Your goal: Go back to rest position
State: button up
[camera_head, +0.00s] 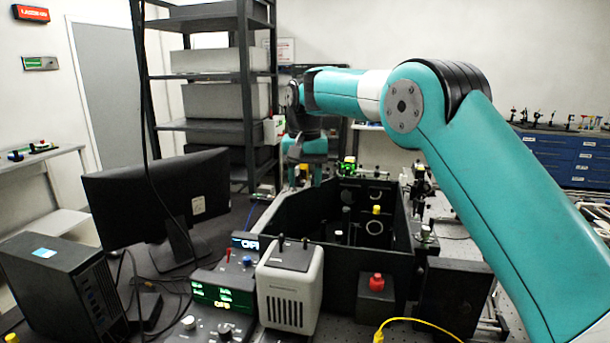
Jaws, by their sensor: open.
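My gripper (304,180) hangs at the end of my teal arm, pointing down, in the middle of the head camera view. It is small and far off; its jaws are open and I see nothing held between them. It is above the back left part of a black open-topped enclosure (290,212) on the optical bench. My arm reaches in from the lower right, bends at a high elbow and runs left to the wrist. The exact height of the fingertips over the bench is hard to tell.
A monitor (155,195) and a black computer (65,285) stand at the left. A white box (290,285), control units (222,290) and a red button (376,282) stand in front. A tall shelf (245,80) is behind; blue drawers (560,155) are far right. Optics surround the enclosure.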

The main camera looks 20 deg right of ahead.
jog(key=shift+r, duration=0.75)
jog(key=s+a+f+n+y, duration=0.1)
jog(key=s+n, duration=0.4)
jog(key=s, duration=1.5)
jog(key=s+a+f+n+y, duration=0.2)
jog(key=s+n, duration=0.3)
jog(key=s, duration=1.5)
jog(key=shift+a+f+y, duration=0.15)
jog(key=shift+a+y, duration=0.45)
jog(key=shift+a, duration=0.1)
